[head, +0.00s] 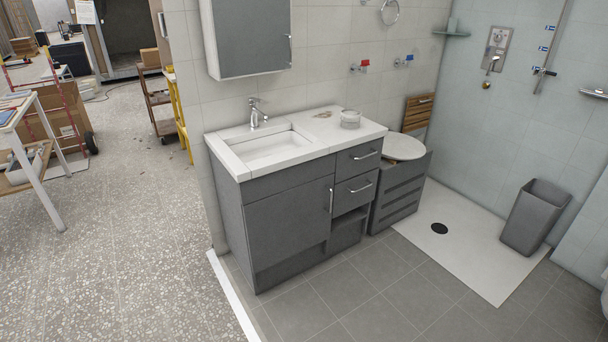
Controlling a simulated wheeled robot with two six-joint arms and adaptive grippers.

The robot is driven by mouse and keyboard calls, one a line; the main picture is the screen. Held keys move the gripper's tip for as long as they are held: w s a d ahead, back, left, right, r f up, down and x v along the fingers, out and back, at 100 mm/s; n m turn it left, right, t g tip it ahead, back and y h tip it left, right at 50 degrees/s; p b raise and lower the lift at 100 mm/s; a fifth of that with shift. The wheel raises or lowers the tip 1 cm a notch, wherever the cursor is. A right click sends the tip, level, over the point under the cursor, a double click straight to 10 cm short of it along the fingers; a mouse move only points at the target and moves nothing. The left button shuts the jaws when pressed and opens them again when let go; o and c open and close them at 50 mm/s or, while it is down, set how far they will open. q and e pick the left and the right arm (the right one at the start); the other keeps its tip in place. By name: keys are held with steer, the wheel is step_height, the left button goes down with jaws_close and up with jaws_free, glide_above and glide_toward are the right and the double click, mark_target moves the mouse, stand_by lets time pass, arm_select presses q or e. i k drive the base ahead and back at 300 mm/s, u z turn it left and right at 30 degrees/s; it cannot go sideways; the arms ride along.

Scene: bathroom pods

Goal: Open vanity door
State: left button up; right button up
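The grey vanity (243,195) stands against the tiled wall in the middle of the head view, with a white top, basin and chrome tap. Its door (288,223) is the large grey panel below the basin and looks closed, flush with the front. The door handle (331,200) is a vertical metal bar near the door's right edge. Two drawers (357,162) with bar handles sit to the right of the door, above an open shelf. Neither of my grippers shows in this view.
A grey slatted unit (398,201) with a white lid stands right of the vanity. A grey bin (533,214) stands in the shower area. A grey wall cabinet (250,38) hangs above the basin. The tiled floor (340,292) before the vanity is clear.

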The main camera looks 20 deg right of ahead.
mark_target(282, 225)
steer(key=i, duration=0.85)
steer(key=z, duration=2.4)
steer(key=i, duration=2.4)
steer(key=u, duration=1.65)
